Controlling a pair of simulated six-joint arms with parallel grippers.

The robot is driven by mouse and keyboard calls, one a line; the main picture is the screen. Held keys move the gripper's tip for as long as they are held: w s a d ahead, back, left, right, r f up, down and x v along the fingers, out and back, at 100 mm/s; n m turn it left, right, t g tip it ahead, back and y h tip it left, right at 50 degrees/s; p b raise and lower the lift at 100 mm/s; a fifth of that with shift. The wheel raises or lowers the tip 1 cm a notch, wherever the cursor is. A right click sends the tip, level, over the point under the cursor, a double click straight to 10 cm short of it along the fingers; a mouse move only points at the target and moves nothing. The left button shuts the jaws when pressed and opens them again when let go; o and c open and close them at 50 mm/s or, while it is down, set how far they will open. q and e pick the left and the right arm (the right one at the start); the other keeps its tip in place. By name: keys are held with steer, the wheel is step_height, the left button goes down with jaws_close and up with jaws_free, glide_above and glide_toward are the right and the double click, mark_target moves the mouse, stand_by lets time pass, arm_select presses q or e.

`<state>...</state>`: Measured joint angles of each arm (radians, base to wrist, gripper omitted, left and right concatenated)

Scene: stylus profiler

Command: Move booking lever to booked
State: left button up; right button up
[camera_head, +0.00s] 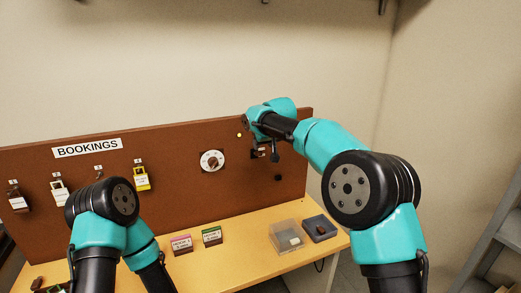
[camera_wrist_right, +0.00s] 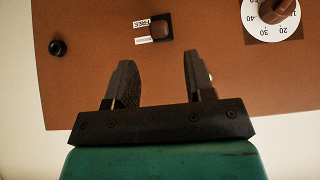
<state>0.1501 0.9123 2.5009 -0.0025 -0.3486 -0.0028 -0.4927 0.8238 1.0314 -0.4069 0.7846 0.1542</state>
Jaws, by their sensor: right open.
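The booking lever (camera_wrist_right: 160,28) is a brown knob on a dark plate on the brown board. Two white labels sit beside it in the right wrist view; one reads FREE, the other is too small to read surely. I cannot tell which label the lever points to. In the head view the lever plate (camera_head: 258,153) is partly covered by my right arm. My right gripper (camera_wrist_right: 156,80) is open and empty, its two fingers apart, with the lever beyond the gap between them. In the head view its fingers are mostly hidden by the wrist. My left gripper is out of view.
On the board are a white dial (camera_head: 212,161), a black knob (camera_head: 278,177), a small yellow light (camera_head: 239,134) and several hanging tags under the BOOKINGS sign (camera_head: 87,148). A clear box (camera_head: 286,236), a dark box (camera_head: 320,228) and two small labelled blocks stand on the wooden table.

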steer(key=v, duration=0.9)
steer(key=shift+s, duration=0.15)
steer(key=shift+d+r, duration=0.1)
